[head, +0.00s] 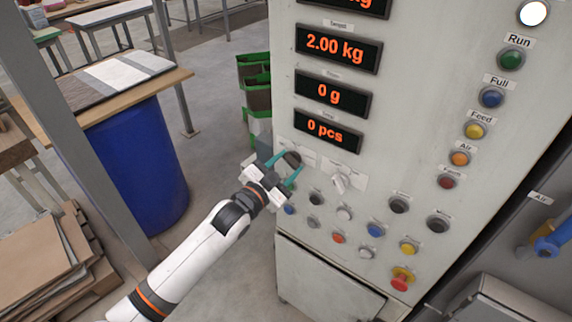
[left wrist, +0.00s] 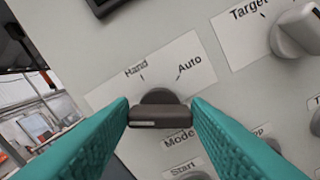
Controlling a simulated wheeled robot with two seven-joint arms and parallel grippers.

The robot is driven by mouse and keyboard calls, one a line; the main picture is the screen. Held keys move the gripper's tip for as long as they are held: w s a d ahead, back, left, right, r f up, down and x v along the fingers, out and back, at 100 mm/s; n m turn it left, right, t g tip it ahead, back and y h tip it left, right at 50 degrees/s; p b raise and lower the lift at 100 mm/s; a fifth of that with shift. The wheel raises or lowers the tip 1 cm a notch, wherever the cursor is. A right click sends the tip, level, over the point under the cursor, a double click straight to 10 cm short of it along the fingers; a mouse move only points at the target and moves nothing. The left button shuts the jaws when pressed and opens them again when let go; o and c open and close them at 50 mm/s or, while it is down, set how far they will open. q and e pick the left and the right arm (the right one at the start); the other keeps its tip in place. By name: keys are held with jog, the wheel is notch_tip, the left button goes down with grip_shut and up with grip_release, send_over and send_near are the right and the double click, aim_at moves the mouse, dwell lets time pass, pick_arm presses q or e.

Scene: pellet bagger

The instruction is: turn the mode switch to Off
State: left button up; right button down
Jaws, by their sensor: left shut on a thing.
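The mode switch (left wrist: 160,112) is a dark knob on the pale panel, with a "Mode" label below it and "Hand" and "Auto" labels above. No "Off" label can be read. The knob's grip bar lies crosswise between the fingers, with a pale mark on its left part. In the head view the switch (head: 293,158) is partly covered by my gripper. My left gripper (head: 286,168) has teal fingers shut on the knob; they also show on both sides of it in the left wrist view (left wrist: 160,122). My right gripper is not in view.
A pale "Target" knob (head: 340,182) sits right of the switch. Several push buttons and a red emergency stop (head: 401,280) are below. Displays (head: 338,48) are above. A blue barrel (head: 135,165) stands left, with open floor between it and the panel.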

pick_arm(q)
jog(key=shift+f, duration=0.1)
dwell(0.3)
jog(key=o, duration=1)
jog(key=shift+s+a, duration=0.25)
jog(key=shift+s, duration=0.05)
jog(key=b+v, duration=0.2)
jog(key=v, duration=0.9)
jog(key=shift+s+b, duration=0.1)
jog(key=shift+b, duration=0.2)
